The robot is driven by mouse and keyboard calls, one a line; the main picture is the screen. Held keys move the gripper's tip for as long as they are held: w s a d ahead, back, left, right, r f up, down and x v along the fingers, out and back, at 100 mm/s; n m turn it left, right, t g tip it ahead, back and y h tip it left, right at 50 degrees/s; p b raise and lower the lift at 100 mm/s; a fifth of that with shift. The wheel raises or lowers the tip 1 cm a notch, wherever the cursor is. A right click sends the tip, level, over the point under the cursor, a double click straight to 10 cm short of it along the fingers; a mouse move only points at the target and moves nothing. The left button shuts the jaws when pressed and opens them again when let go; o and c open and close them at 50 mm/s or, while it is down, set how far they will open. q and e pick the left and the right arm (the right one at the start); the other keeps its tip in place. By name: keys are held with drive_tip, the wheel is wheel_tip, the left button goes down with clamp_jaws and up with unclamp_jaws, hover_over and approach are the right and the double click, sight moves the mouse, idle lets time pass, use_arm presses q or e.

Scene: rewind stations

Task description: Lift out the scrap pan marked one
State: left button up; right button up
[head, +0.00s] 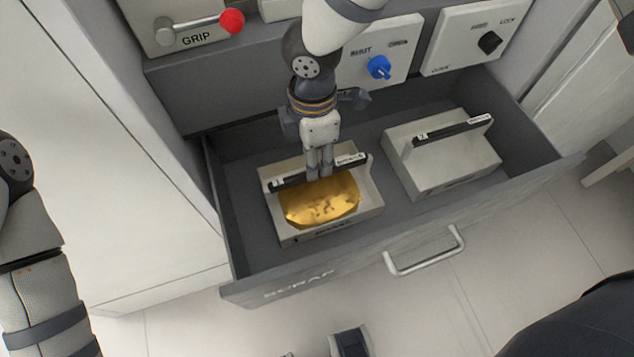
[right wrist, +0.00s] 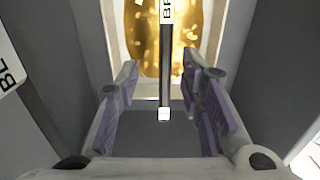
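The scrap pan marked one (head: 365,200) is a pale box in the open drawer, on the left. Gold scrap (head: 320,203) lies in it, and a black bar handle (head: 345,165) with white labels spans its top. My right gripper (head: 319,176) points down at this handle. In the right wrist view, its fingers (right wrist: 161,105) are open, with the handle (right wrist: 166,60) seen between them. I cannot tell how deep the handle sits between the fingers. My left arm shows at the left edge. A grey and black part at the bottom edge may be my left gripper (head: 350,342).
The drawer (head: 400,212) is pulled out, with a metal pull in front. A second pan (head: 450,165), marked 2, stands to the right with a gap between. Behind are panels with a red-knobbed lever (head: 231,21), a blue knob (head: 379,67) and a black knob (head: 490,42).

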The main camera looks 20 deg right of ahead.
drive_tip(key=f, duration=0.5)
drive_tip(key=shift+s+d+f, duration=0.3)
drive_tip(key=shift+d+f, duration=0.05)
drive_tip(key=shift+d, duration=0.05)
clamp_jaws()
drive_tip(key=shift+r, duration=0.1)
